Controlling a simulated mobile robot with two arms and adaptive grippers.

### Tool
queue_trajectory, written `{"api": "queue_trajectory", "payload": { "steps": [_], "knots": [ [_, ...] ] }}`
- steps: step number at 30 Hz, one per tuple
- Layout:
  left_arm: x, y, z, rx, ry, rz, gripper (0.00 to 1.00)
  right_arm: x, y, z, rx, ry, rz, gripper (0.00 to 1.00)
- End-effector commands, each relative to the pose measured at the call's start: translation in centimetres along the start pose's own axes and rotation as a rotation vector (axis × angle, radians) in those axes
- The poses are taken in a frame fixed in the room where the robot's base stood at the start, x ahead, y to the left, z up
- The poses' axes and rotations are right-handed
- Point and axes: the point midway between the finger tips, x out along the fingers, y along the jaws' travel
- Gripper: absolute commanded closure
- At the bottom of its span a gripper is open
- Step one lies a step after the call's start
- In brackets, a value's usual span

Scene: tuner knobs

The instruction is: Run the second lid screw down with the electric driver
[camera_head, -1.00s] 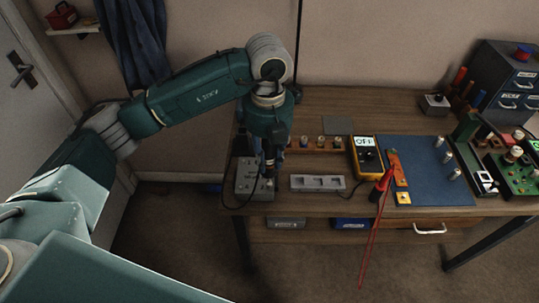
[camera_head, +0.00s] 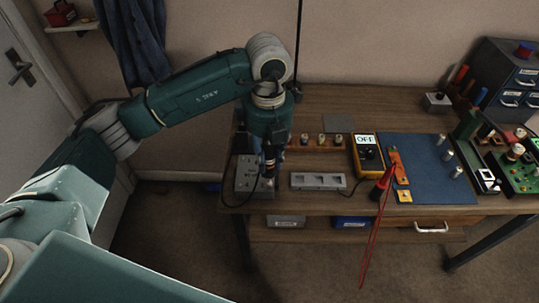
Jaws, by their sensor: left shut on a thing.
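My left gripper (camera_head: 269,148) points down at the left end of the bench. It is shut on a slim dark tool with an orange band, which looks like the electric driver (camera_head: 269,168). The tool stands roughly upright over the right part of a grey box (camera_head: 246,183) with small marks on its top. A dark cable loops from the tool past the box's front. The gripper and tool hide part of the box. The lid screws are too small to make out, and I cannot tell whether the tip touches one. My right gripper is not in view.
A grey tray with compartments (camera_head: 318,189) lies right of the box. A yellow multimeter (camera_head: 367,155) with red leads and a blue mat (camera_head: 432,186) are farther right. A wooden rack (camera_head: 337,149) with knobs stands behind. Green circuit boards (camera_head: 521,175) sit at the right.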

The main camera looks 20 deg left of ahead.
Motion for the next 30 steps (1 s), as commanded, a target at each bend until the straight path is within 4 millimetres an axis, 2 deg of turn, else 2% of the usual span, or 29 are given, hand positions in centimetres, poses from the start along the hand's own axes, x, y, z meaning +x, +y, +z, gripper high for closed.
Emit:
{"api": "queue_trajectory", "payload": {
  "steps": [30],
  "knots": [
    [0.42, -0.01, -0.01, 0.000, 0.000, 0.000, 1.00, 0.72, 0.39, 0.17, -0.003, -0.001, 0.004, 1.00]
  ]
}}
